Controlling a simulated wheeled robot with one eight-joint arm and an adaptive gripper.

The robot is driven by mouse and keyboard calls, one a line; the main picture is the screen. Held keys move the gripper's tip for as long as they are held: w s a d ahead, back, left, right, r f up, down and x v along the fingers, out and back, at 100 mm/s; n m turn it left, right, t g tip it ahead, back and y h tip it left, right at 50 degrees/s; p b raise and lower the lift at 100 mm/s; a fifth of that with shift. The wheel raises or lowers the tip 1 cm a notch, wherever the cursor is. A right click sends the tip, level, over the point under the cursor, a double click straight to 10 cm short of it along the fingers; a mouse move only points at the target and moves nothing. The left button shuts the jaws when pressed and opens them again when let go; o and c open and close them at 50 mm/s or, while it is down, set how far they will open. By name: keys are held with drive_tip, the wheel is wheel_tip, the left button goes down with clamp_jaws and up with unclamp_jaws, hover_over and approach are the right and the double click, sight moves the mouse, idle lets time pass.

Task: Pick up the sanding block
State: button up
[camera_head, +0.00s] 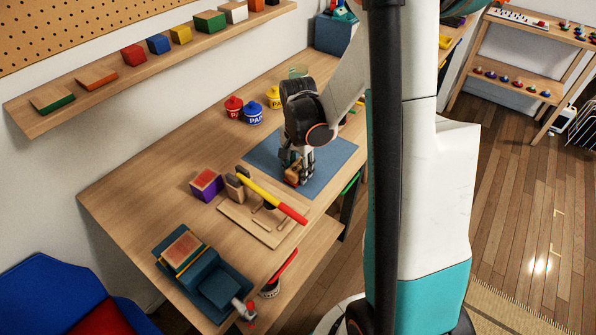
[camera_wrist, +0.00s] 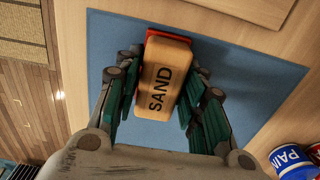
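The sanding block (camera_wrist: 163,78) is a tan wooden block marked SAND with a red edge at its far end. It sits over the blue mat (camera_wrist: 105,40), slightly tilted in the wrist view. My gripper (camera_wrist: 160,92) has its green-padded fingers on both sides of the block, very close to it. I cannot tell whether both pads press on it, or whether the block rests on the mat. In the head view my gripper (camera_head: 297,168) points down at the mat (camera_head: 330,165), and the block (camera_head: 292,176) shows partly between the fingers.
Red (camera_head: 233,107) and blue (camera_head: 253,113) paint cans stand behind the mat on the wooden bench (camera_head: 150,185). A yellow-and-red handled tool (camera_head: 275,197) lies on a wooden board in front. A purple-and-red block (camera_head: 206,185) is beside it. A wall shelf (camera_head: 110,88) holds several coloured blocks.

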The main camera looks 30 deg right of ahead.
sight(298, 166)
drive_tip(key=shift+c, duration=0.4)
drive_tip(key=shift+r, duration=0.15)
wheel_tip(298, 166, up, 20)
drive_tip(key=p, duration=0.7)
